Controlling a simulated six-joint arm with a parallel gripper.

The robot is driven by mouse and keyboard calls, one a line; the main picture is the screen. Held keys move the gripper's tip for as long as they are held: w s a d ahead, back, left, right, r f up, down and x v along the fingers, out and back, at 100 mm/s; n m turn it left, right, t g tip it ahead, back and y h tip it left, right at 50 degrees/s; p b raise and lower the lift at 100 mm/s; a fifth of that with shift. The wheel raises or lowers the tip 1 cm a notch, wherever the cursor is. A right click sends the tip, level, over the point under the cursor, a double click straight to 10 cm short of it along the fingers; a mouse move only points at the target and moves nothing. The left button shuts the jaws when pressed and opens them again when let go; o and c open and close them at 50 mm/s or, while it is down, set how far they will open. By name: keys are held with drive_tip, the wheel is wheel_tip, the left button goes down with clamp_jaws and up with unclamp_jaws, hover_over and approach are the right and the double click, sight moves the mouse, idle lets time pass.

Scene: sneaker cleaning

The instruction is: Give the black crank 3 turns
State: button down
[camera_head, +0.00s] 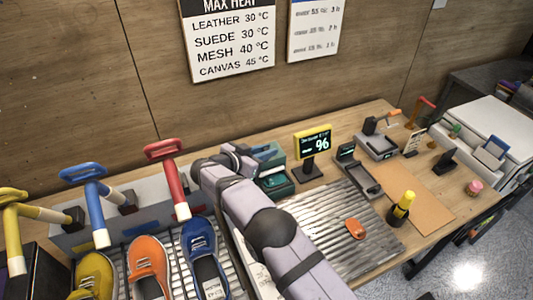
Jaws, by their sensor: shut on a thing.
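My gripper (238,157) is at the back of the bench, at the right end of a row of coloured cranks. My own wrist hides most of the jaws. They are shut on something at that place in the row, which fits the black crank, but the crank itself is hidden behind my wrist. To the left stand the red crank (167,150), the blue crank (84,172) and the yellow crank (14,197) along a grey housing (150,213). My forearm crosses the front of the bench to the lower right.
A yellow, an orange (149,262) and a blue sneaker (204,262) lie on a rack left of my arm. Right of it are a corrugated mat (330,215) with an orange object (355,229), a percent sign display (312,141) and a yellow-black bottle (401,207).

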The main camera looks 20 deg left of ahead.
sight(266, 148)
drive_tip(key=shift+r, duration=0.1)
drive_tip(key=c, duration=1.6)
unclamp_jaws()
drive_tip(key=shift+c, duration=0.2)
wheel_tip(266, 148, up, 10)
drive_tip(key=b, duration=0.2)
drive_tip(key=shift+b, duration=0.4)
